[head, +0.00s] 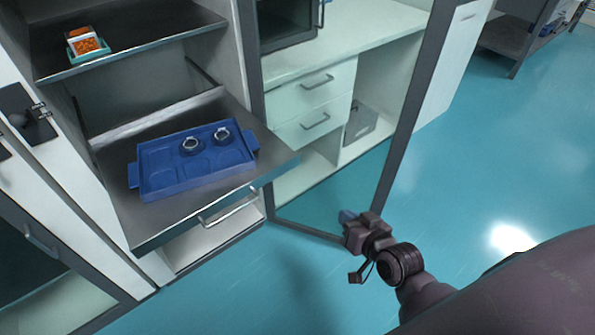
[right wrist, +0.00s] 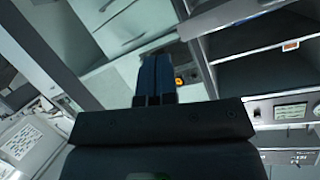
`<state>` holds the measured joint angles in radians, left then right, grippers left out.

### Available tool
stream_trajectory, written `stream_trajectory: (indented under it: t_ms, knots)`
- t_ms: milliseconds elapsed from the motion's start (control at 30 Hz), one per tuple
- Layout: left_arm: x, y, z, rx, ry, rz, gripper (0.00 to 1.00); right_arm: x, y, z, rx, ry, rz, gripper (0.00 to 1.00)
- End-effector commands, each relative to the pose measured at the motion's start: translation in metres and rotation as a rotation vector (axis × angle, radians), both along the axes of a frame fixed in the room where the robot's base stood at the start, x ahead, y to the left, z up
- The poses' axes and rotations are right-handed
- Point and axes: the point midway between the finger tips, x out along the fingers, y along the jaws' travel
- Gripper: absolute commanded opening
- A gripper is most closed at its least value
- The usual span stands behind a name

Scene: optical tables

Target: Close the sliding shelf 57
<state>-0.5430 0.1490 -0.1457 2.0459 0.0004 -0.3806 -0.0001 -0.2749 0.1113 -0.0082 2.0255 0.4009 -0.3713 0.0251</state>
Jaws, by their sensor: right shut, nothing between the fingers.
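The sliding shelf (head: 225,192) is a grey metal shelf with a bar handle (head: 228,208) on its front edge. It is pulled out of the cabinet in the head view. My left gripper is not in view.
A fixed shelf (head: 140,50) above holds a small teal container with orange contents (head: 86,45). A dark-framed glass door (head: 408,112) stands open close to my right gripper. White drawers (head: 315,125) are behind the glass. Clear teal floor (head: 460,180) lies to the right.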

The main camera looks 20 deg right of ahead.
Motion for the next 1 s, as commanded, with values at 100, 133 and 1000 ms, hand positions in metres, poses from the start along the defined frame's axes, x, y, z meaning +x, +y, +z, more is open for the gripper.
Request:
stream_trajectory:
  t_ms: [100,133,1000]
  knots:
    - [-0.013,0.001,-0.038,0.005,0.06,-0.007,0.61,0.016,-0.001,-0.026,0.207,-0.002,-0.026,0.0]
    - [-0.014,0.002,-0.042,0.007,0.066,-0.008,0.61,0.02,0.0,-0.027,0.261,-0.007,-0.031,0.0]
    - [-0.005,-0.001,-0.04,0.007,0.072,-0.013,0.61,0.056,-0.005,0.019,1.271,-0.087,-0.066,0.0]
